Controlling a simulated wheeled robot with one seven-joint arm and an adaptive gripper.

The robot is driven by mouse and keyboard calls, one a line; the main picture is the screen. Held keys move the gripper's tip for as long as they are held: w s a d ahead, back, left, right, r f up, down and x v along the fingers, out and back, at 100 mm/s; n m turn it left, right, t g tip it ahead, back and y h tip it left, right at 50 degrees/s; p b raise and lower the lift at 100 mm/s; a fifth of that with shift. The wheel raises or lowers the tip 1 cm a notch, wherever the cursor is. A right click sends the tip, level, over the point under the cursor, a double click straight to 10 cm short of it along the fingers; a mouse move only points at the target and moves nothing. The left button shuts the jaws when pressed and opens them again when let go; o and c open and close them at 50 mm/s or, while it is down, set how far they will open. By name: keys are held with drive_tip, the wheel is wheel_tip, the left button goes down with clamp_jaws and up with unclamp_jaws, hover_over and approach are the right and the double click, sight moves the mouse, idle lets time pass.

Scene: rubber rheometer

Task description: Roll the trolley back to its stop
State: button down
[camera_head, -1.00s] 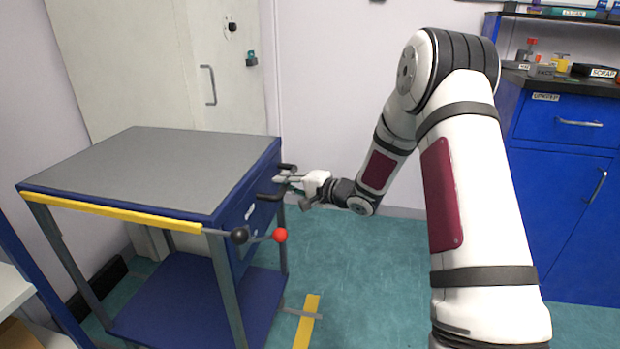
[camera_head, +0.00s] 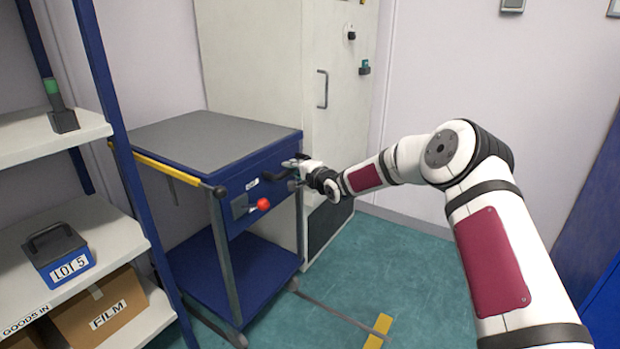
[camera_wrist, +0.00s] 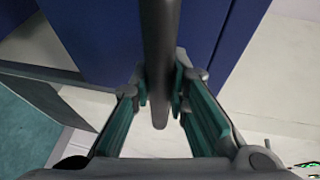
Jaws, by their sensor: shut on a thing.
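The trolley has a grey top (camera_head: 212,140), a blue body with a lower shelf (camera_head: 262,272), and a yellow strip (camera_head: 168,169) along its left edge. A lever with a red knob (camera_head: 263,204) sits on its front face. A dark handle (camera_head: 273,176) sticks out near its right corner. My gripper (camera_head: 298,171) is at this handle. In the wrist view the green-padded fingers (camera_wrist: 162,95) are shut on the dark handle bar (camera_wrist: 160,50), which runs between them. The blue trolley side shows behind. The trolley's far wheels are hidden.
A shelf rack (camera_head: 112,110) stands close on the left, with a LOT 5 box (camera_head: 58,256) and a FILM carton (camera_head: 100,308). A pale cabinet (camera_head: 285,70) stands behind the trolley. A yellow floor mark (camera_head: 378,331) and a grey floor strip (camera_head: 332,309) lie front right. The floor at right is clear.

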drive_tip(key=shift+w+a, duration=0.45)
drive_tip(key=shift+a, duration=0.2)
drive_tip(key=shift+r, duration=0.1)
drive_tip(key=c, duration=1.5)
unclamp_jaws()
drive_tip(key=shift+a, duration=0.1)
drive_tip(key=shift+c, duration=0.2)
drive_tip(key=shift+s+d, duration=0.35)
drive_tip(key=shift+d, duration=0.1)
drive_tip(key=v, duration=1.1)
drive_tip(key=shift+a, duration=0.2)
drive_tip(key=shift+s, duration=0.1)
